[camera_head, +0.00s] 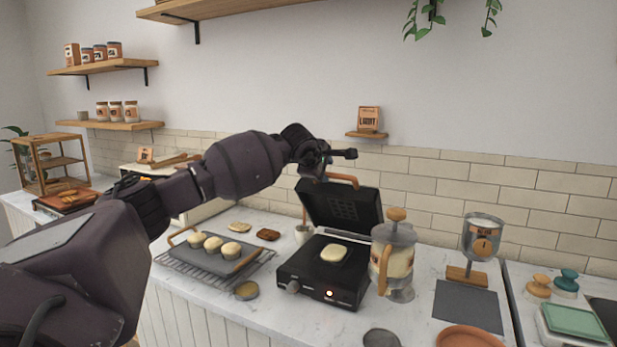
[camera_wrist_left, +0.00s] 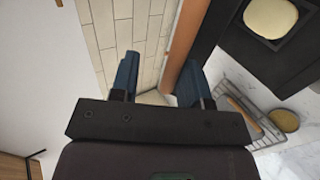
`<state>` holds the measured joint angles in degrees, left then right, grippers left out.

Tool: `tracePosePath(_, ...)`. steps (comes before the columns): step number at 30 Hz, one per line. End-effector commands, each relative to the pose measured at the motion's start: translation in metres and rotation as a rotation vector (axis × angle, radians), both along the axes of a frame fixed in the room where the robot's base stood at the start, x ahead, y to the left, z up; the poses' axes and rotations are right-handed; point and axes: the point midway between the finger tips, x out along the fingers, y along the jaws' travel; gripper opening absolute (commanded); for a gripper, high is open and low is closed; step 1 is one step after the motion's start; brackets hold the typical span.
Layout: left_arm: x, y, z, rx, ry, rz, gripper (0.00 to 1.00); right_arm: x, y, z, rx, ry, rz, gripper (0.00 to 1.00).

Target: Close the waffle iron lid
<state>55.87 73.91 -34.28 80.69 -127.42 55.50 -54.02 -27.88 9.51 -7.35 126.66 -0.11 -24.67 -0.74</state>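The black waffle iron (camera_head: 312,272) stands on the marble counter with its lid (camera_head: 343,208) raised, tilted back toward the tiled wall. A pale round of batter (camera_head: 334,252) lies on its lower plate; it also shows in the left wrist view (camera_wrist_left: 270,17). The lid's wooden handle (camera_head: 342,179) is along the top edge. My left gripper (camera_head: 329,164) is just above and beside the handle's left end. In the left wrist view its blue fingers (camera_wrist_left: 157,78) are apart, with a wooden strip, likely the handle, close to the right finger. Contact is unclear. My right gripper is out of view.
A batter dispenser (camera_head: 398,255) stands close to the iron's right side. A grey tray (camera_head: 214,258) with several pale rounds is on a wire rack to the left. A small shelf with a box (camera_head: 369,119) is on the wall behind. A hopper (camera_head: 482,238) is farther right.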

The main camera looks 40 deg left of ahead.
Motion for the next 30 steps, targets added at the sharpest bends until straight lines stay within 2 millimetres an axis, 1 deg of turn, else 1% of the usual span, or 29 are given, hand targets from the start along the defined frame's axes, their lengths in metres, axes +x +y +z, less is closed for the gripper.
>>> tracePosePath(6, -0.013, -0.003, 0.001, 0.0, 0.0, 0.0, 0.42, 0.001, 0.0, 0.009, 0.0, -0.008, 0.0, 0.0)
tracePosePath(30, -0.056, -0.014, -0.002, 0.001, 0.001, -0.001, 0.42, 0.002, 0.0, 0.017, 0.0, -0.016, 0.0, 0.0)
